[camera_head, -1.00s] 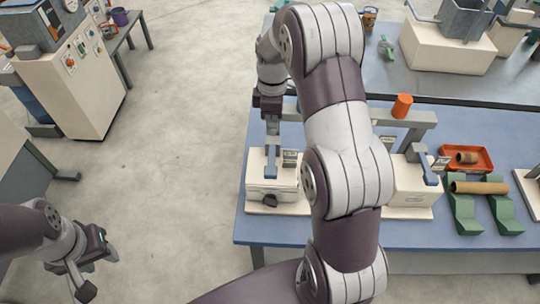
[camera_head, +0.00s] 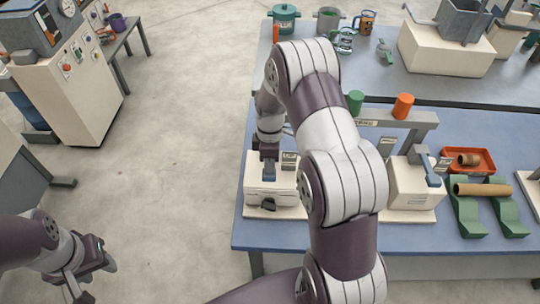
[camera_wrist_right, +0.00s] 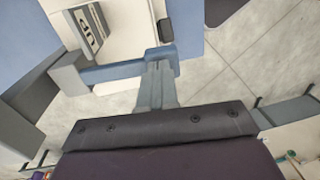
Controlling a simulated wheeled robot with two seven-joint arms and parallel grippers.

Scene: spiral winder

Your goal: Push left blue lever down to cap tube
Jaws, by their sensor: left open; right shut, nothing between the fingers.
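The left press (camera_head: 258,197) is a cream box on the blue table. Its blue lever (camera_wrist_right: 112,73) runs across the right wrist view to a block-shaped end. My right gripper (camera_wrist_right: 157,72) is shut and empty, its fingertips at the lever's end; I cannot tell whether they touch it. In the head view my right gripper (camera_head: 268,168) is over the left press and hides most of the lever. My left gripper (camera_head: 95,279) is open and empty at the lower left, over the floor.
A second cream press (camera_head: 414,190) with a blue lever stands to the right. Green (camera_head: 355,100) and orange (camera_head: 403,105) cylinders stand on the grey frame. Green cradles hold a brown tube (camera_head: 482,190) beside a red tray (camera_head: 485,157). My right arm covers the middle.

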